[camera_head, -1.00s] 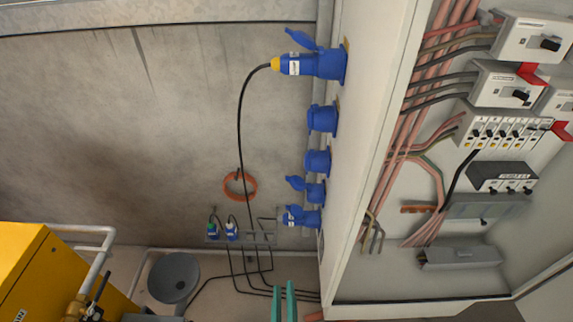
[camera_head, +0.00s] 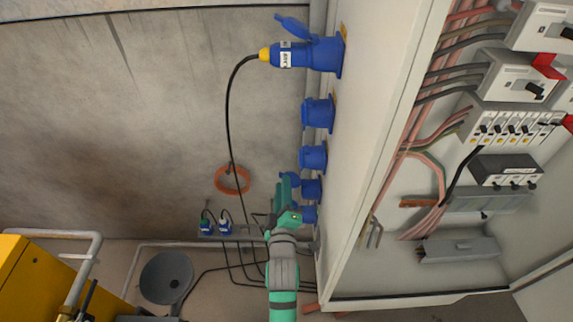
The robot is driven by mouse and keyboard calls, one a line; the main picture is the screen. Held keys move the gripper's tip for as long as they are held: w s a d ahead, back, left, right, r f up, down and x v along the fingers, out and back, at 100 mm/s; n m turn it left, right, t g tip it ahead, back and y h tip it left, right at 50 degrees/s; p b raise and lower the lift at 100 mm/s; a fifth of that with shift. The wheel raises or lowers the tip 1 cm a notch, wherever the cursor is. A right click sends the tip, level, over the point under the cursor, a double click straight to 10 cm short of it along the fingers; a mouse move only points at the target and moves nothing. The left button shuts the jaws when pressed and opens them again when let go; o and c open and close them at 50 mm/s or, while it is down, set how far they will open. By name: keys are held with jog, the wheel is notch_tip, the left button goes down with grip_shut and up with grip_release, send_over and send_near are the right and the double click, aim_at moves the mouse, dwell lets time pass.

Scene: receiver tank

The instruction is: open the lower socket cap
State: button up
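A column of blue sockets runs down the left face of the white cabinet. The top socket (camera_head: 325,55) holds a blue and yellow plug, with its lid raised. Below it, the second socket (camera_head: 318,113) and third socket (camera_head: 313,158) appear capped. The fourth socket (camera_head: 311,188) and bottom socket (camera_head: 309,214) are partly hidden by my gripper. The frames do not show which one is the lower socket. My green gripper (camera_head: 286,184) is raised in front of the lowest two, seen edge-on. Contact and finger gap cannot be told.
The open cabinet (camera_head: 345,235) with breakers and wiring stands at right. A black cable (camera_head: 227,110) hangs from the top plug. An orange ring (camera_head: 232,180), small plugs (camera_head: 216,226) and a grey dish (camera_head: 166,277) lie left. A yellow machine (camera_head: 35,280) is at lower left.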

aim_at(280, 173)
jog(key=w, duration=0.7)
jog(key=shift+w+a, duration=0.3)
jog(key=shift+a, duration=0.1)
jog(key=shift+w+d, duration=0.1)
jog(key=shift+w, duration=0.55)
jog(key=shift+w, duration=0.1)
jog(key=shift+c, duration=0.2)
jog(key=shift+w, duration=0.1)
grip_shut()
jog(key=shift+d, duration=0.2)
jog(key=shift+a, duration=0.1)
jog(key=shift+s+a, duration=0.25)
